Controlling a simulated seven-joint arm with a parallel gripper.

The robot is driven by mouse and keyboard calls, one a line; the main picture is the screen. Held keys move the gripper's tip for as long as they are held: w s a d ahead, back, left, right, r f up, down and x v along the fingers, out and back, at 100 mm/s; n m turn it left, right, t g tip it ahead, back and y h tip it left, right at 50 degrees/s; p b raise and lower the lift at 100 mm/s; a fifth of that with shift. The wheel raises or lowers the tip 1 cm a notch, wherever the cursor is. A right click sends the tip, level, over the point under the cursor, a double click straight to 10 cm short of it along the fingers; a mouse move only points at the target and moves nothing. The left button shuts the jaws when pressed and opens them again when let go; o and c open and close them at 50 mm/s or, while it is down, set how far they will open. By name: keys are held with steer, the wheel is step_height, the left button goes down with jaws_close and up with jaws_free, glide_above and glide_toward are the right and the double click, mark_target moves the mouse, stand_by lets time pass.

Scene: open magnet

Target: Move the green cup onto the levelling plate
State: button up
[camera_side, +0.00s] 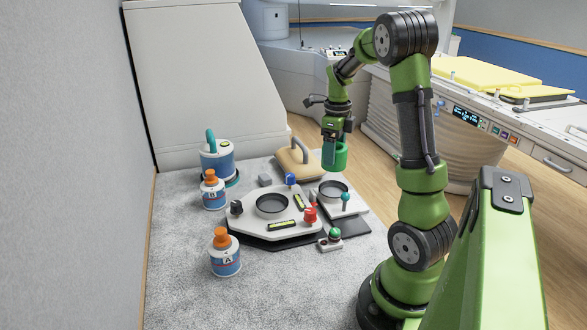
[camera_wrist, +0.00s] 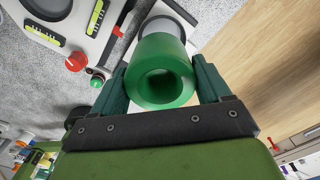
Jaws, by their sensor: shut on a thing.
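The green cup (camera_side: 341,157) is held in the air by my gripper (camera_side: 332,148), above the small white unit at the right of the mat. In the wrist view the cup (camera_wrist: 160,72) sits between both fingers of my gripper (camera_wrist: 160,64), its round opening facing the camera. The levelling plate (camera_side: 250,219) is a white plate on a dark base, with a dark round recess, yellow-green vials and red, blue and black knobs. It lies left of and below the cup. Part of the plate (camera_wrist: 73,32) shows at upper left in the wrist view.
The small white unit (camera_side: 352,208) has a dark round seat and a teal knob. A small box with a green button (camera_side: 329,244) stands in front. Bottles A (camera_side: 225,260) and B (camera_side: 213,196) and a blue-white canister (camera_side: 218,162) stand left. A tan handled block (camera_side: 298,160) lies behind.

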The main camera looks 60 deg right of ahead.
steer(key=w+a+r+n, duration=0.2)
steer(key=a, duration=1)
steer(key=s+a+f, duration=0.2)
steer(key=s+a, duration=0.1)
steer(key=a, duration=0.4)
steer(key=m, duration=0.2)
glide_toward(272, 208)
steer(key=shift+s+f, duration=0.2)
steer(key=shift+s, duration=0.05)
steer(key=shift+w+f, duration=0.2)
steer(key=shift+f, duration=1.55)
